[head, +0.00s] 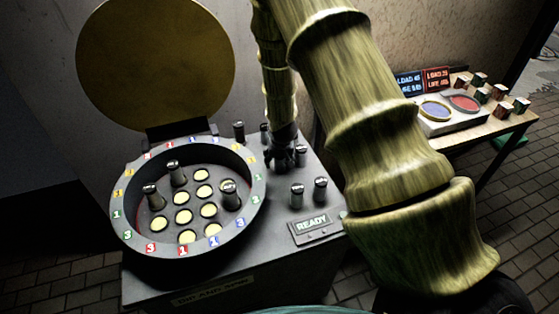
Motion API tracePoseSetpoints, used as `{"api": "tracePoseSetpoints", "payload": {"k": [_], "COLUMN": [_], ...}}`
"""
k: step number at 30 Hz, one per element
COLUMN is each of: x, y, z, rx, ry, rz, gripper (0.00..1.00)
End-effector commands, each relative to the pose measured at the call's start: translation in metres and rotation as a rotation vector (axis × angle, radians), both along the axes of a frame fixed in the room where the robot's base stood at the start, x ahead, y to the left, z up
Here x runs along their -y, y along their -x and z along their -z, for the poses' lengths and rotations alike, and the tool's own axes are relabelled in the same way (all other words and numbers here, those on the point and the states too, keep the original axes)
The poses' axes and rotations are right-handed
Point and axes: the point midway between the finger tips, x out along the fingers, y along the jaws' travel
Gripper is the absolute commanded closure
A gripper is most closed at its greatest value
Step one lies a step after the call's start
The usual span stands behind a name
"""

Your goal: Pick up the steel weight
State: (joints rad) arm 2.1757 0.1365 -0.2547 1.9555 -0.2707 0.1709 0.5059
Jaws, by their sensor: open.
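Several steel cylinders with dark sides and bright tops, which look like the weights, stand upright on a grey cabinet (225,275). On its right side stand one at the front (297,196), one beside it (320,190), and one at the back (238,132). Another (300,156) stands close to the right of my gripper (279,162). Three more, including one at the left (154,197), stand in a round dish (120,205). My gripper is open and points down, low over the cabinet's right part. Its fingertips are small and dark; I cannot tell whether a cylinder is between them.
The dish has yellow round pads and a numbered rim. A gold disc (155,65) rises behind it. A READY sign (312,225) is at the cabinet's front right. A table (462,140) at the right bears blue and red pans, small blocks and lit displays.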

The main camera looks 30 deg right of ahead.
Motion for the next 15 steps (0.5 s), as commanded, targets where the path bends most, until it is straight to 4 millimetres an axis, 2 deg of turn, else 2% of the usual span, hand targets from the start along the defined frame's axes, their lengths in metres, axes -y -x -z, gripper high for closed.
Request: {"api": "tracePoseSetpoints", "payload": {"k": [5,13,15], "x": [0.0014,0.0016,0.0016], "y": [-0.0025,-0.0030,-0.0030], "z": [0.0079,0.0089,0.0089], "rx": [-0.001,0.000,0.000], "ry": [0.000,0.000,0.000], "rz": [-0.001,-0.001,-0.001], "gripper": [0.38,0.38,0.51]}}
